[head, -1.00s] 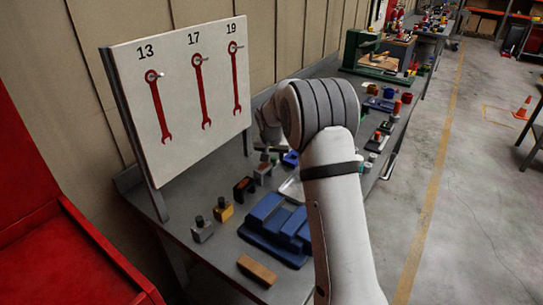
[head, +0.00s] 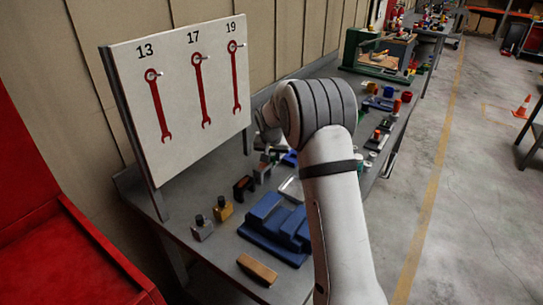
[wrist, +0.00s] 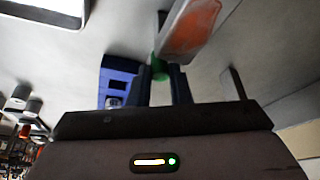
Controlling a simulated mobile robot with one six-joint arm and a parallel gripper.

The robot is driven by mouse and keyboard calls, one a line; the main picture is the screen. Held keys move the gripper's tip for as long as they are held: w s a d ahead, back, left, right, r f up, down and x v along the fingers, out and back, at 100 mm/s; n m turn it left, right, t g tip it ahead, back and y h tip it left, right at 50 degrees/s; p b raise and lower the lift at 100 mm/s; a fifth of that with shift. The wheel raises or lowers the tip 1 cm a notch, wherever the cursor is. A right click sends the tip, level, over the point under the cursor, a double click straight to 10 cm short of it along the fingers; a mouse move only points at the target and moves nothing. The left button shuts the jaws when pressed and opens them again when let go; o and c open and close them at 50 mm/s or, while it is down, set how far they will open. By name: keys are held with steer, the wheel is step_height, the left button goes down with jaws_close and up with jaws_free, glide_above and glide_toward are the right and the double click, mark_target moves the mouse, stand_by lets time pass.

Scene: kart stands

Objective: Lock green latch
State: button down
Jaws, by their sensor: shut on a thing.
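In the wrist view, my gripper (wrist: 161,82) has its two dark fingers close together on either side of a small green piece (wrist: 158,66). The green piece looks like the green latch, and the fingers are shut on it. Its lower part is hidden between the fingers, so I cannot tell the latch's position. A blue block (wrist: 117,82) with a dark opening is just left of the fingers.
An orange-and-pale piece (wrist: 190,28) lies just above the fingers in the wrist view. A wrench board (head: 180,90) stands at the left.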

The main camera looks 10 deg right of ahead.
steer(key=shift+w+d, duration=1.1)
steer(key=shift+r, duration=0.1)
steer(key=c, duration=1.3)
jaws_free()
steer(key=b+v, duration=0.1)
steer(key=v, duration=0.6)
steer(key=shift+s+a+r, duration=0.1)
steer(key=shift+s+r, duration=0.1)
steer(key=shift+r, duration=0.1)
